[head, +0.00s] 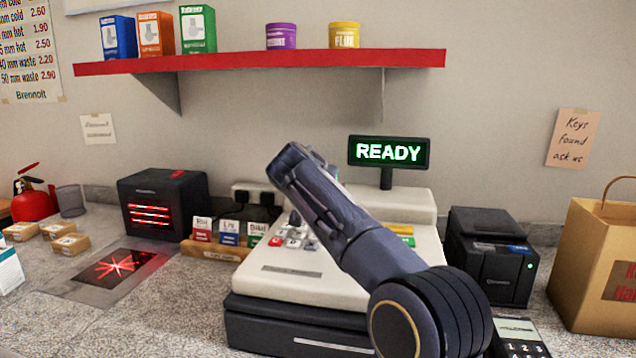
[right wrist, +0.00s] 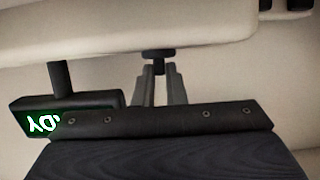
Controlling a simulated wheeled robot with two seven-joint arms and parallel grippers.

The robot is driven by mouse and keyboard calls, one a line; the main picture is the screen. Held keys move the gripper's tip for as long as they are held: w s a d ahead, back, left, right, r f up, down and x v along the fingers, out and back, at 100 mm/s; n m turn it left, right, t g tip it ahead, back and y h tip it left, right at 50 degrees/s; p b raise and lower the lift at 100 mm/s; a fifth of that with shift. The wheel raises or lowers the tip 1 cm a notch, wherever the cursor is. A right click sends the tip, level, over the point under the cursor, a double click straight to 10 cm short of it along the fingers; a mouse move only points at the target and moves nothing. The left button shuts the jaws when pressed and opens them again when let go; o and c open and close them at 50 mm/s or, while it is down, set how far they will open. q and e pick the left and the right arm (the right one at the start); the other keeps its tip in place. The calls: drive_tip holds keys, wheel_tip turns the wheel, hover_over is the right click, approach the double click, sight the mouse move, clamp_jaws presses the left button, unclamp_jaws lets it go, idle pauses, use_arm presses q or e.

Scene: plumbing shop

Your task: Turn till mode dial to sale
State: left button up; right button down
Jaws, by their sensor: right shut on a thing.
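The cream till (head: 330,290) stands on the counter, with its display (head: 388,152) on a post reading READY in green. My right arm reaches over the till from the lower right and covers part of its keys and top. In the right wrist view my right gripper (right wrist: 158,84) has its two grey fingers closed on a small black knob, the mode dial (right wrist: 158,54), on a cream face of the till. The dial's markings and its setting cannot be read. In the head view the dial and fingertips are hidden behind my arm. My left gripper is not in view.
A black printer (head: 492,255) and a card terminal (head: 520,340) stand right of the till, by a paper bag (head: 600,265). A scanner (head: 163,203) and a rack of small cards (head: 215,250) are at left. A red shelf (head: 270,62) hangs above.

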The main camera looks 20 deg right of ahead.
drive_tip(key=shift+f, duration=0.2)
drive_tip(key=c, duration=1.5)
unclamp_jaws()
drive_tip(key=shift+r, duration=0.1)
drive_tip(key=b+v, duration=0.1)
drive_tip(key=v, duration=0.6)
drive_tip(key=shift+s+a+r, duration=0.15)
drive_tip(key=shift+s+a, duration=0.1)
